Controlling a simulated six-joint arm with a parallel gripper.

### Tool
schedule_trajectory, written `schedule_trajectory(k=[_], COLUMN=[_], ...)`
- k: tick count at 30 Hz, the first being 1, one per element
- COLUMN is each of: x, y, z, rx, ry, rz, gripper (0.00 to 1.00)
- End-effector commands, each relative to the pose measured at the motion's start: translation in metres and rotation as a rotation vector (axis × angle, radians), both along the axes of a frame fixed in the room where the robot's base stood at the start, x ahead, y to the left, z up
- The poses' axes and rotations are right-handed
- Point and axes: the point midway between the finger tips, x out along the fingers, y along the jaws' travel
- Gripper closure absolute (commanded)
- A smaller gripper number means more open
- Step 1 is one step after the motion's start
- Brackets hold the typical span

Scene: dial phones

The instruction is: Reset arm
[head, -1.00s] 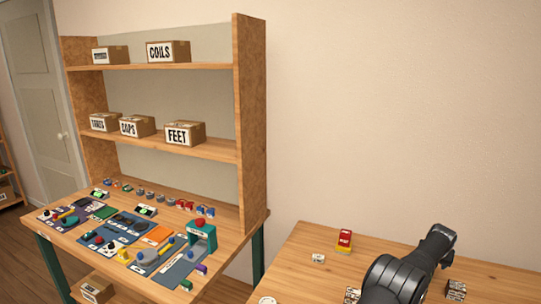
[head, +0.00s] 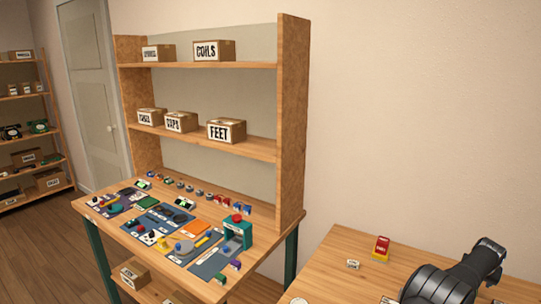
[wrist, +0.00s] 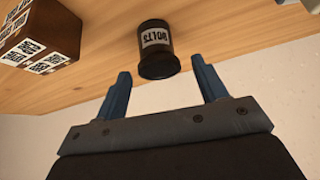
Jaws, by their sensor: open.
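My gripper (wrist: 165,88) shows in the wrist view with its two blue fingers apart and nothing between them. A dark jar labelled "BOLTS" (wrist: 156,38) stands on the wooden table beyond the fingertips, apart from them as far as I can tell. In the head view my black arm (head: 455,280) is at the lower right over the right table (head: 335,262); the gripper's fingers are not visible there.
A box with printed labels (wrist: 45,35) sits left of the jar. A red and yellow box (head: 381,248) and a small white item (head: 352,264) are on the right table. A workbench (head: 95,208) with parts and a shelf (head: 290,120) stands left.

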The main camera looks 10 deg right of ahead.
Motion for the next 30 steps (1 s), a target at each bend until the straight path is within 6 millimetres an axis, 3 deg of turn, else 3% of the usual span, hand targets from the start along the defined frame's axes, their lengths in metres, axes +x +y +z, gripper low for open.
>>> schedule_trajectory(k=[22, 30], x=[-0.031, -0.019], y=[0.046, 0.029], z=[0.086, 0.052], rx=[-0.002, 0.001], ry=[-0.001, 0.001], rz=[-0.001, 0.000], gripper=[0.34, 0.34])
